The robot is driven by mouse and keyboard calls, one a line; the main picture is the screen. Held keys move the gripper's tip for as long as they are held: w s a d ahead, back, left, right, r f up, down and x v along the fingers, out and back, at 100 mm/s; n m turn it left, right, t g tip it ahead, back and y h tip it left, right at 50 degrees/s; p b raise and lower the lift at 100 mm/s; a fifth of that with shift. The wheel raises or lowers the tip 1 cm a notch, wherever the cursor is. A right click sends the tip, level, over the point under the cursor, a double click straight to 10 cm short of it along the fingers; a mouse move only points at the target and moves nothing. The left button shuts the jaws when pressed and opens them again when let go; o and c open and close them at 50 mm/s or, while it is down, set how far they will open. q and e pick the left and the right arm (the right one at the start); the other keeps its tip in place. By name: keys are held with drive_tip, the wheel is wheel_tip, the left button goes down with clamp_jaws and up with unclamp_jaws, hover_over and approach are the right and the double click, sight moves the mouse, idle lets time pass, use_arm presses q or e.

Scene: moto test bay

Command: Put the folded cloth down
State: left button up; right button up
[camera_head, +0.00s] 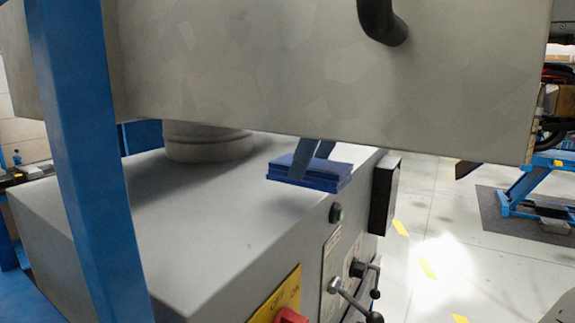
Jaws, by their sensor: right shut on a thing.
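The folded cloth (335,177) is a flat blue stack of layers at the right edge of the grey machine's top (225,215). My right gripper (304,172) comes down from behind the big grey overhanging block, and only its blue-grey fingers show. They are shut on the cloth. The cloth lies level, at or just above the machine top; I cannot tell whether it touches. The rest of my right arm is hidden by the block. My left gripper is not in view.
A big grey block (300,75) hangs low over the machine top. A round grey column (205,145) stands behind. A blue upright post (85,160) crosses the left foreground. Levers (345,290) and a red knob (291,315) are on the machine's front. The machine top left of the cloth is clear.

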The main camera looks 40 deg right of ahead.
drive_tip(key=w, duration=0.2)
drive_tip(key=w+d+p, duration=0.1)
drive_tip(key=w, duration=0.3)
drive_tip(key=shift+d+f, duration=0.15)
drive_tip(key=shift+f, duration=0.1)
drive_tip(key=shift+w+d+p, duration=0.15)
drive_tip(key=shift+w+p, duration=0.3)
drive_tip(key=shift+p, duration=0.05)
drive_tip(key=b+x, duration=0.3)
drive_tip(key=shift+s+d+f, duration=0.15)
drive_tip(key=shift+s+f, duration=0.1)
drive_tip(key=shift+f, duration=0.1)
drive_tip(key=shift+s+r, duration=0.1)
drive_tip(key=shift+s, duration=0.05)
drive_tip(key=o, duration=0.9)
drive_tip(key=shift+b, duration=0.3)
drive_tip(key=p+v, duration=0.1)
drive_tip(key=v, duration=0.2)
drive_tip(key=p+v, duration=0.1)
drive_tip(key=v, duration=0.3)
drive_tip(key=p+v, duration=0.1)
drive_tip(key=v, duration=0.2)
drive_tip(key=shift+s+d, duration=0.3)
drive_tip(key=shift+d, duration=0.05)
